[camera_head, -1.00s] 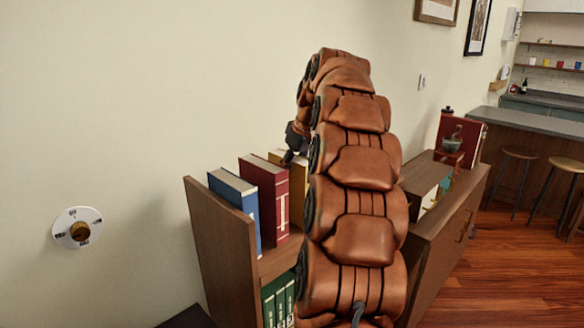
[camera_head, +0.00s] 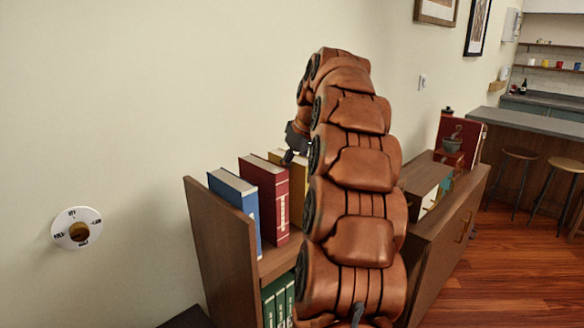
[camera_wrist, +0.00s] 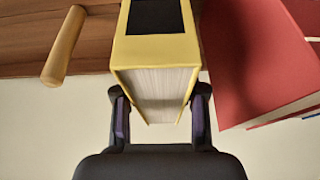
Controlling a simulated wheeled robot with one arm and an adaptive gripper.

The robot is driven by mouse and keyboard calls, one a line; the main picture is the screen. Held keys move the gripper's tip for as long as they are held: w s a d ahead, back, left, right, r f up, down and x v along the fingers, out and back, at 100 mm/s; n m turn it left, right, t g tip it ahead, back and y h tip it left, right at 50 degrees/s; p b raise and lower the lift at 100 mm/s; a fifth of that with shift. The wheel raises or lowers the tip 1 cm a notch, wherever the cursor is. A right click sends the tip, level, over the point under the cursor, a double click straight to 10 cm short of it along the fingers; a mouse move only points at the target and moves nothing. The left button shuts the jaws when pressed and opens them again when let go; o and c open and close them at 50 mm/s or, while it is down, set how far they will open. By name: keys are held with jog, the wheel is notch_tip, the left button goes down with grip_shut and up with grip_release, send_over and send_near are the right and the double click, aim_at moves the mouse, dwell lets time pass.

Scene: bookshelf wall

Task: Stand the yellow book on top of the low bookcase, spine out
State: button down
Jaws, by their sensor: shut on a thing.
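The yellow book (camera_head: 277,157) stands on top of the low bookcase (camera_head: 222,252), just right of the red book; my arm hides most of it in the head view. In the wrist view the yellow book (camera_wrist: 158,50) is upright between my fingers, its page edges facing my palm and a dark patch on its yellow spine side. My gripper (camera_wrist: 158,112) is shut on the book from both sides. In the head view my gripper (camera_head: 296,140) is partly hidden behind my arm. I cannot tell whether the book's bottom touches the shelf.
A red book (camera_head: 265,195) and a blue book (camera_head: 236,205) stand left of the yellow book. The red book also shows in the wrist view (camera_wrist: 255,60), with a wooden peg (camera_wrist: 64,45) opposite.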

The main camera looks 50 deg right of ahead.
jog(key=shift+f, duration=0.2)
dwell(0.4)
jog(key=c, duration=0.6)
grip_release()
jog(key=shift+r, duration=0.1)
jog(key=shift+v, duration=3.65)
jog(key=shift+s, duration=0.1)
